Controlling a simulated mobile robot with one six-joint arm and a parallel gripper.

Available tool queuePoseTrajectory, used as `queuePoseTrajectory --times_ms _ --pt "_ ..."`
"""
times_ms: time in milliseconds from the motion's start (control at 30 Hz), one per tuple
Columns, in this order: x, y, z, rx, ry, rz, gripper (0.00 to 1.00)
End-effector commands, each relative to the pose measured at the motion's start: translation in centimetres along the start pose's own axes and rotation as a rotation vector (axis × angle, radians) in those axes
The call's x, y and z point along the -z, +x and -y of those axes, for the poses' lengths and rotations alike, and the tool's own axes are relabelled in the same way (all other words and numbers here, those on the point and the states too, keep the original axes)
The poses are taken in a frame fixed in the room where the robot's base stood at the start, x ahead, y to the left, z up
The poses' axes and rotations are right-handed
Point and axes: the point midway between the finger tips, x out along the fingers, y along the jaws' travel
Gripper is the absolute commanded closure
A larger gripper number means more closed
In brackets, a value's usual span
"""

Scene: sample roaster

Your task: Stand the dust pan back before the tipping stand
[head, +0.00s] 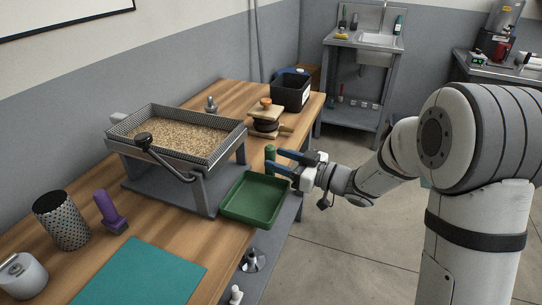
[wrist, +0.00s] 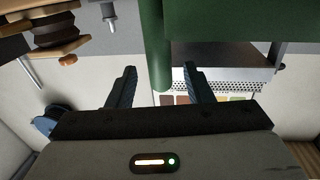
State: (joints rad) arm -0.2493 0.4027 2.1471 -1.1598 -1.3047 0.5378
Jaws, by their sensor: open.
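The green dust pan (head: 254,199) lies flat at the bench's front edge, before the tipping stand (head: 205,190). The stand carries a mesh tray (head: 222,144) of beans with a black-knobbed lever. The pan's upright green handle (head: 270,153) rises at its back right corner. My gripper (head: 275,160) reaches in from the right at this handle, its blue fingers apart. In the wrist view the pan (wrist: 225,20) fills the top, and the handle (wrist: 157,50) comes down between the open fingertips (wrist: 160,78), with a gap on both sides.
A teal mat (head: 140,272), a purple-handled tool (head: 109,212) and a perforated cylinder (head: 61,220) lie to the left. A black bin (head: 290,92) and a wooden piece with an orange knob (head: 266,118) stand behind. The floor (head: 350,240) right of the bench is clear.

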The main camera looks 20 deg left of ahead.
Motion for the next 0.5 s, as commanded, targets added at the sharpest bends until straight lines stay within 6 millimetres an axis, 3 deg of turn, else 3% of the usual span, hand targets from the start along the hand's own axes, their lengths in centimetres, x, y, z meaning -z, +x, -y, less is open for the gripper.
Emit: queuePoseTrajectory --times_ms 200,500 --pt "0.1 -5.1 -0.1 -0.006 0.0 0.0 0.53" --pt "0.1 -8.9 0.0 -0.001 0.0 0.0 0.53"
